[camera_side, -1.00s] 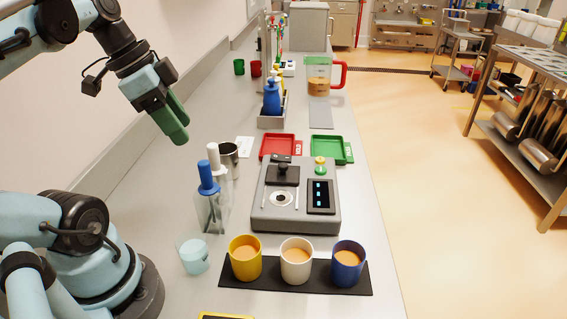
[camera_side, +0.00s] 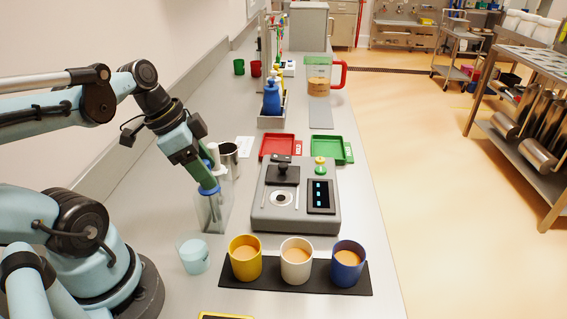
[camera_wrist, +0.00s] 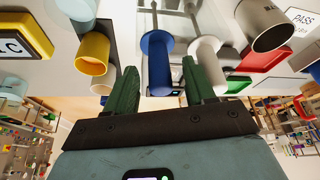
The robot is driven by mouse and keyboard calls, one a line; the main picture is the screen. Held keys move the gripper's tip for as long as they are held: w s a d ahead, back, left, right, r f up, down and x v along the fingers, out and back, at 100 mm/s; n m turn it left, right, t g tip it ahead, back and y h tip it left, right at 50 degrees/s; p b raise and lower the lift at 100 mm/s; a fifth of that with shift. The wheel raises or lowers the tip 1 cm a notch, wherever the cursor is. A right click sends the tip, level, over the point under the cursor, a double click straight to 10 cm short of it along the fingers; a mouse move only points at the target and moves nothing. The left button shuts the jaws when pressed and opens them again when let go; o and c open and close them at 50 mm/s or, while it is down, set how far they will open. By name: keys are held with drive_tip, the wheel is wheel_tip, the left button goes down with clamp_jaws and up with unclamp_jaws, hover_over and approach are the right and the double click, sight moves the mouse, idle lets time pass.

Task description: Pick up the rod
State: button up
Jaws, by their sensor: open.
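Two rods stand in a clear holder (camera_side: 219,214) left of the grey machine, one with a blue handle (camera_side: 209,191) and one with a white handle (camera_side: 214,152). My gripper (camera_side: 202,180), with green fingers, is over the holder at the top of the blue handle, partly hiding both rods. In the wrist view, my gripper (camera_wrist: 160,72) is open. The blue handle (camera_wrist: 157,62) shows in the gap between the fingers, and the white handle (camera_wrist: 206,62) is just outside the right finger. I cannot tell whether either finger touches a handle.
A metal cup (camera_side: 230,162) stands close behind the holder. The grey machine (camera_side: 265,218) is to its right. A pale cup (camera_side: 194,256) and a black mat (camera_side: 318,279) with yellow, white and blue cups are in front. Red (camera_side: 278,146) and green (camera_side: 325,149) trays lie behind the machine.

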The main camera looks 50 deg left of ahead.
drive_tip(key=shift+x, duration=0.95)
drive_tip(key=c, duration=0.9)
drive_tip(key=shift+r, duration=0.15)
wheel_tip(320, 180, up, 29)
drive_tip(key=shift+r, duration=0.25)
drive_tip(key=shift+w, duration=0.1)
